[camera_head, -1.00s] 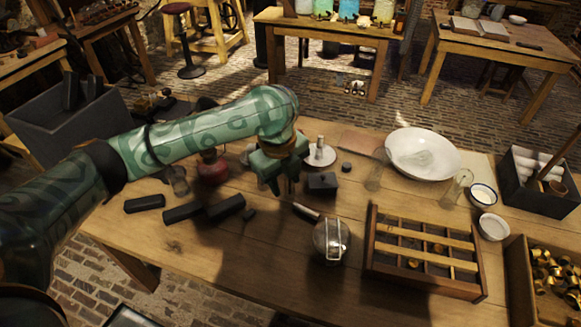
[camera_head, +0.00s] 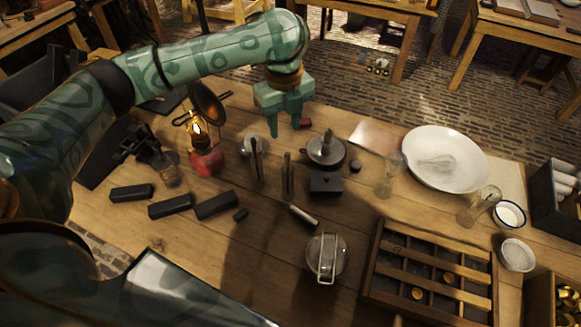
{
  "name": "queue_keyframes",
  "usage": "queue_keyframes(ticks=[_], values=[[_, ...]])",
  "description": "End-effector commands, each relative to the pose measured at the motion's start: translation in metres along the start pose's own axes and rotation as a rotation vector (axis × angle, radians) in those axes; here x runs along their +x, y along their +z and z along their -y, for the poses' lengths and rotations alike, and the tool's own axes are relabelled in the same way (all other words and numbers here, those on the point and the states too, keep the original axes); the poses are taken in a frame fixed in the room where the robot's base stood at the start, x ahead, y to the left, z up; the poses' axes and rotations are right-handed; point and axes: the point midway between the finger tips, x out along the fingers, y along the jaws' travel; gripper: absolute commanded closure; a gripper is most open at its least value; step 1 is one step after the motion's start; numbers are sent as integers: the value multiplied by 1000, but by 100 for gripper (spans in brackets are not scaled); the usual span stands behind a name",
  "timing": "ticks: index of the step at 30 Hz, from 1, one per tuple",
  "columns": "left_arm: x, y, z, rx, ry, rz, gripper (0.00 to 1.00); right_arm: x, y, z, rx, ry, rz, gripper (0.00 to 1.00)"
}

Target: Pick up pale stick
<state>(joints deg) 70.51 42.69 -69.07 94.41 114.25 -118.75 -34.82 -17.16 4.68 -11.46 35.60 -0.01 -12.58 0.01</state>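A short pale stick (camera_head: 303,215) lies on the wooden table, just behind a glass jar with a wire clasp (camera_head: 326,257). It slants, its right end nearer the jar. My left gripper (camera_head: 285,130) points down with its two fingers apart and nothing between them. It is above the back part of the table, well behind the stick and apart from it. My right gripper does not show.
A slotted wooden tray (camera_head: 370,277) is right of the jar. Black blocks (camera_head: 216,205) lie to the left, near a red lamp (camera_head: 207,162). Thin upright rods (camera_head: 288,175) and a black box (camera_head: 326,185) stand behind the stick. A white bowl (camera_head: 470,180) is at the right.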

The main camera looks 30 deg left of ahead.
Motion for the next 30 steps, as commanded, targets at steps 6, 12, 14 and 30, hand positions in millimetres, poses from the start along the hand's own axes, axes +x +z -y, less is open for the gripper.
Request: queue_keyframes(ticks=[6, 12, 14, 30], values=[[58, -1, 0, -1, 3, -3, 61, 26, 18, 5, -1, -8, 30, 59], [73, 0, 1, -1, 0, -1, 61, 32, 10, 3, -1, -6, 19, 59], [77, -1, 1, -1, 0, -1, 61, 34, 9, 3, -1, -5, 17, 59], [124, -4, 3, 1, -3, 2, 61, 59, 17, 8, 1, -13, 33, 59]])
